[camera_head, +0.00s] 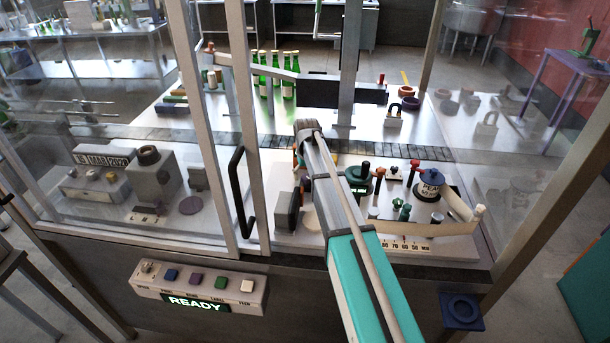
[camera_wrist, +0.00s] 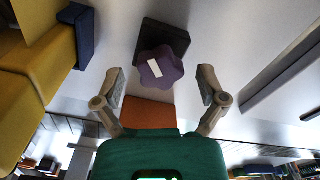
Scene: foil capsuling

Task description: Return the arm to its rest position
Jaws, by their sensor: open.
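My arm (camera_head: 340,215) reaches from the bottom of the head view through the cabinet opening to the white work deck. Its far end hides my gripper in that view. In the wrist view my gripper (camera_wrist: 160,76) is open, with its two fingers spread wide and nothing between the pads that I can see touching them. A purple lobed knob (camera_wrist: 167,78) with a white mark, on a dark square base (camera_wrist: 174,38), shows beyond and between the fingers. I cannot tell how far it is from them.
A metal-framed glass door with a black handle (camera_head: 240,190) stands left of my arm. Green bottles (camera_head: 287,78) stand behind the dark conveyor (camera_head: 180,138). A labelled reel (camera_head: 430,185) stands right of my arm. A button panel (camera_head: 196,288) reads READY. A yellow block (camera_wrist: 45,65) is close on the left.

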